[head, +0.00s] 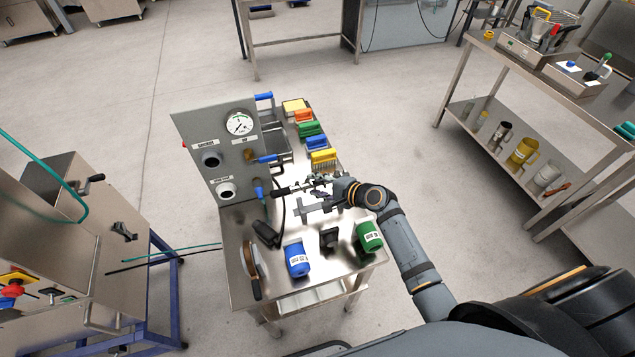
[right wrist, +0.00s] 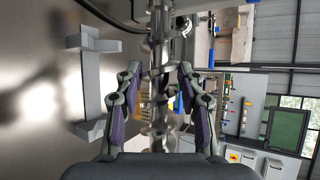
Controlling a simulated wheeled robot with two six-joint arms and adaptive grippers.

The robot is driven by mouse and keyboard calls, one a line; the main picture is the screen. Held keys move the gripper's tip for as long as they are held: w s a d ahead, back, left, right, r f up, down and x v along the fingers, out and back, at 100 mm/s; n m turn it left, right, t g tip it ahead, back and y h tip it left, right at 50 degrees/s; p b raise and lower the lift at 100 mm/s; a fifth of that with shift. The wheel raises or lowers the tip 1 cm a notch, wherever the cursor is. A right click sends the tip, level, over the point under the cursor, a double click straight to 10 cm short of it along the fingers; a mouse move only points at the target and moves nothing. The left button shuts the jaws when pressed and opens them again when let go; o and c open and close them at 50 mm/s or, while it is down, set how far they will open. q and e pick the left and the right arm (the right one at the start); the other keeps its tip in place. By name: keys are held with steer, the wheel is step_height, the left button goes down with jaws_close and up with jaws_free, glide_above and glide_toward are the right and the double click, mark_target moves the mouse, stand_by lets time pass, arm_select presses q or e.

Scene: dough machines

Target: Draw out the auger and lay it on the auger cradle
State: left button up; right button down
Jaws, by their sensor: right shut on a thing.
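The auger (right wrist: 160,75) is a shiny metal screw that runs up the middle of the right wrist view, between my fingers. My right gripper (right wrist: 162,105) is shut on it. In the head view, the right gripper (head: 322,184) is above the steel table, with the auger (head: 289,190) reaching left from it; its far end is hard to make out. The auger cradle (head: 312,209) is a grey bracket on the table just in front of the gripper, and it also shows left of the fingers in the right wrist view (right wrist: 91,90). The left gripper is not in view.
A grey panel with a gauge (head: 239,123) and sockets stands at the table's left. A blue can (head: 297,259), a black block (head: 330,237) and a green can (head: 369,237) stand along the front. A black cable lies left of the cradle.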

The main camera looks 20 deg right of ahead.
steer(key=shift+f, duration=0.15)
step_height(320, 180, down, 2)
steer(key=b, duration=0.3)
steer(key=shift+f, duration=0.25)
step_height(320, 180, down, 3)
steer(key=b, duration=0.2)
steer(key=shift+b, duration=0.4)
steer(key=shift+w+f+b, duration=0.1)
steer(key=shift+f+b, duration=0.85)
steer(key=shift+f, duration=0.4)
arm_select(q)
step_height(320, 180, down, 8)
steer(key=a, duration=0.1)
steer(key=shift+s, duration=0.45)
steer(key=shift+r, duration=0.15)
arm_select(e)
jaws_free()
steer(key=shift+f, duration=0.1)
